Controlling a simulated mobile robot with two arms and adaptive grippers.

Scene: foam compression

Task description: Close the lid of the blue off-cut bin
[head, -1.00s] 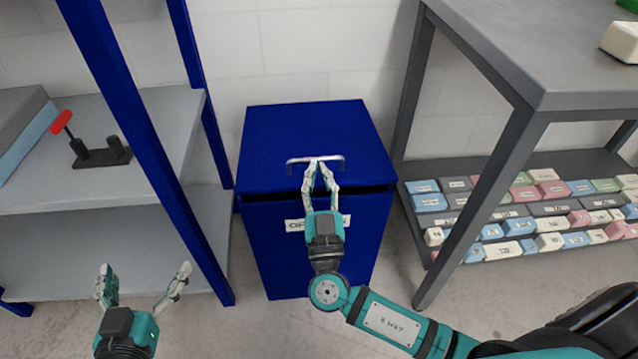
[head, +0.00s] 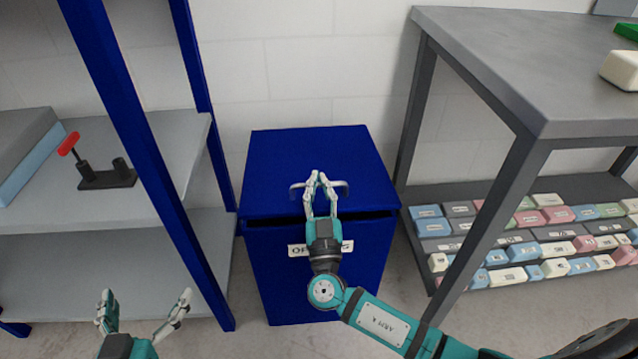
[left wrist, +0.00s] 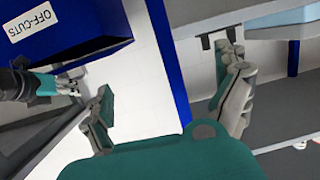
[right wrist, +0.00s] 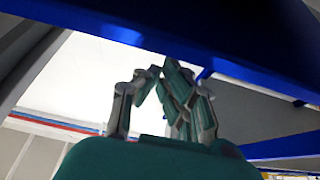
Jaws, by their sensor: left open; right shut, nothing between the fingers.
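The blue off-cut bin (head: 365,262) stands against the wall between the shelf unit and the workbench. Its lid (head: 318,158) lies nearly flat, with a dark gap under its front edge. A metal handle (head: 339,185) sits on the lid near the front. My right gripper (head: 318,175) is shut and empty, its fingertips over the handle in the head view; I cannot tell whether they touch it. My left gripper (head: 145,297) is open and empty at the lower left, before the shelf unit. The bin's label (left wrist: 30,22) shows in the left wrist view.
The blue-framed shelf unit (head: 150,170) on the left holds a red-handled clamp (head: 104,172). The grey workbench (head: 500,60) on the right has several foam blocks (head: 510,277) on its lower shelf. Floor is clear before the bin.

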